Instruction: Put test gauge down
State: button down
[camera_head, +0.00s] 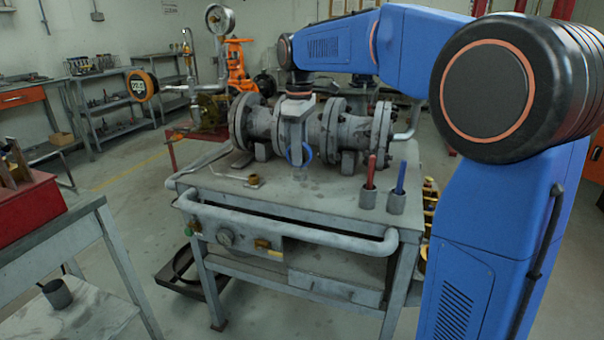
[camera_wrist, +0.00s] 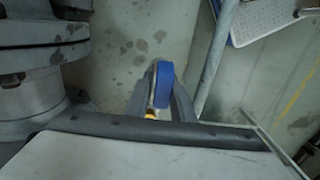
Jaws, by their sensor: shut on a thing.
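The test gauge, a blue-rimmed round thing, shows edge-on in the wrist view (camera_wrist: 164,84), with a bit of yellow below it. My gripper (camera_wrist: 161,92) is shut on it, with a grey finger on each side. In the head view the blue rim of the gauge (camera_head: 306,155) shows low in front of the grey flanged valve (camera_head: 352,130), and my gripper (camera_head: 297,145) points down there. The gauge is over the grey workbench top (camera_head: 320,190). I cannot tell whether it touches the bench. Its dial face is hidden.
A brass fitting (camera_head: 253,180) lies on the bench at left. Two grey cups with a red tool (camera_head: 371,170) and a blue tool (camera_head: 399,178) stand at right. A bench rail (camera_head: 290,236) runs along the front. Bare bench top lies between the fitting and the cups.

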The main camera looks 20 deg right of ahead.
aim_at(299, 168)
jog(key=shift+f, duration=2.55)
jog(key=shift+f, duration=0.15)
jog(key=c, duration=1.5)
grip_release()
jog(key=shift+c, duration=0.2)
